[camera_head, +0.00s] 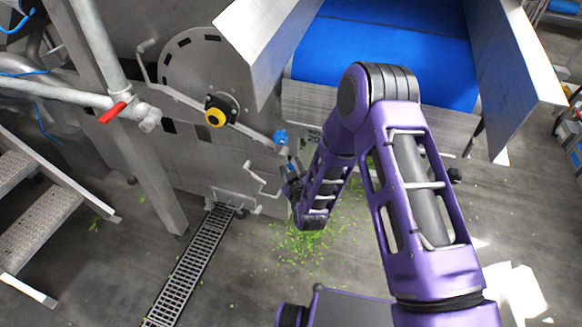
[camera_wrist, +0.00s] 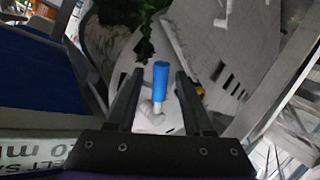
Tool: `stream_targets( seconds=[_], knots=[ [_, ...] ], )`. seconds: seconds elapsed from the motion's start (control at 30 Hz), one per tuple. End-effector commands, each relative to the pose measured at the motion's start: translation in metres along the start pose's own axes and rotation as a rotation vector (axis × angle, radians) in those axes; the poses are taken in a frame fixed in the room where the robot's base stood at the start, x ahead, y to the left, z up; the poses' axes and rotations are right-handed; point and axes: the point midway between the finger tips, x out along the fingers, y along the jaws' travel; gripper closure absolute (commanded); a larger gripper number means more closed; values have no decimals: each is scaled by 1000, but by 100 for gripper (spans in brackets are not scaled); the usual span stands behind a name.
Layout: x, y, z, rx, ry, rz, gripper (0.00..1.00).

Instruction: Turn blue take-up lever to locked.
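The blue take-up lever handle (camera_head: 280,137) sticks out from the side of the grey metal machine, near the lower right end of a metal bar. In the wrist view the blue handle (camera_wrist: 160,76) appears between my two dark fingers, with clear gaps on both sides. A pale metal stem shows below it. My gripper (camera_wrist: 158,82) is open and holds nothing. In the head view my gripper (camera_head: 291,178) is just below the blue handle and partly hidden by my purple wrist. How far the handle lies beyond the fingertips is unclear.
A yellow and black knob (camera_head: 216,117) sits on the machine plate left of the lever. A bent metal rod (camera_head: 262,181) is close to my gripper. The blue conveyor belt (camera_head: 385,50) is above right. Green scraps (camera_head: 305,245) lie on the floor near a drain grate (camera_head: 190,268).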

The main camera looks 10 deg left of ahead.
Motion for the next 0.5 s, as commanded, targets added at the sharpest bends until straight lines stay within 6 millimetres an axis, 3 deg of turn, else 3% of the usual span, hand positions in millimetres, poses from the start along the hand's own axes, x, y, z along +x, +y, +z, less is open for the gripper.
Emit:
stream_targets(
  seconds=[0.27, 0.37, 0.5],
  knots=[
    [-3, 0, -1, 0, 2, 0, 49],
    [-13, 0, -2, -1, 2, -1, 49],
    [-40, 0, -1, -1, 0, -3, 49]
  ],
)
